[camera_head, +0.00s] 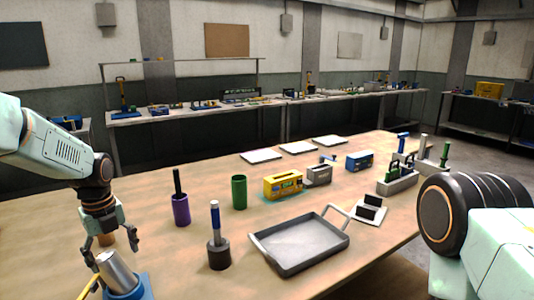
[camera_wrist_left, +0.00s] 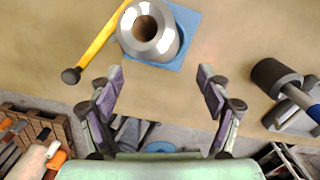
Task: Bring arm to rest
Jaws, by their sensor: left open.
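My left arm comes in from the left in the head view. Its gripper (camera_head: 108,236) points down above the near left of the table (camera_head: 350,195), with fingers apart. In the left wrist view the gripper (camera_wrist_left: 160,74) is open, with nothing between its fingertips. A silver hollow cylinder (camera_head: 117,270) on a blue base (camera_head: 132,292) stands just below and in front of the gripper; it also shows in the left wrist view (camera_wrist_left: 148,32), beyond the fingertips. Part of my right arm shows at the lower right of the head view; its gripper is out of view.
A yellow rod (camera_wrist_left: 102,42) lies beside the cylinder. A dark holder with a blue-and-white handle (camera_head: 217,252), a purple cup (camera_head: 181,210), a green cup (camera_head: 239,192) and a grey tray (camera_head: 300,247) stand to the right. A crate of tools (camera_wrist_left: 30,140) sits below the table edge.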

